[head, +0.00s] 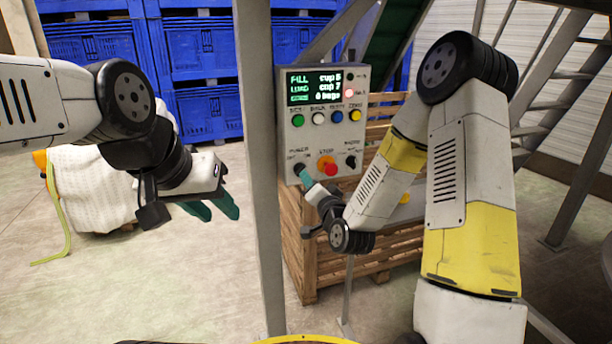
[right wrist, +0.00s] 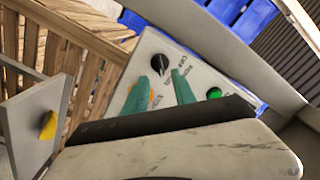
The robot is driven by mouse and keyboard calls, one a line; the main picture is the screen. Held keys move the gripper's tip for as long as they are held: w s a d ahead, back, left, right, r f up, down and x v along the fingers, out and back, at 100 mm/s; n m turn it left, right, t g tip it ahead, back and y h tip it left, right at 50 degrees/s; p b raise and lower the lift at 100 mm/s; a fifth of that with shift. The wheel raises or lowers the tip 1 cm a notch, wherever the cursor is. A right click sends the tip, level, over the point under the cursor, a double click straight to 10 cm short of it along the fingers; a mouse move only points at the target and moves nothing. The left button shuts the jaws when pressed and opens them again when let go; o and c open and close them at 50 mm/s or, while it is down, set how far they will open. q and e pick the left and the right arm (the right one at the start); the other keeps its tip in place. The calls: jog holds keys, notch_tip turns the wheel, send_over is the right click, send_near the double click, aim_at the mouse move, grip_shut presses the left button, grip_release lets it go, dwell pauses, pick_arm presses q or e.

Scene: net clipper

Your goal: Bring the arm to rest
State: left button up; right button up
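A grey control box (head: 309,142) stands upright in the middle of the head view, with a lit screen (head: 314,86), coloured buttons, and a red stop button (head: 331,169) on an orange base. My right gripper (head: 304,175) is at its lower left, by the power knob. In the right wrist view its green fingers (right wrist: 159,75) are apart, just short of the black knob (right wrist: 157,63); nothing shows between them. Whether they touch the box cannot be told. My left gripper (head: 222,215) hangs empty, left of a grey post, its green fingers apart.
The grey post (head: 261,150) rises between my left gripper and the box. A wooden crate (head: 300,240) stands behind the box. Blue bins (head: 205,50) are stacked at the back. A white sack (head: 95,190) sits behind my left arm. Metal stairs (head: 565,100) are at right.

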jog(key=v, duration=0.2)
jog(key=shift+s+d, duration=0.1)
jog(key=shift+s, duration=0.15)
jog(key=shift+r, duration=0.1)
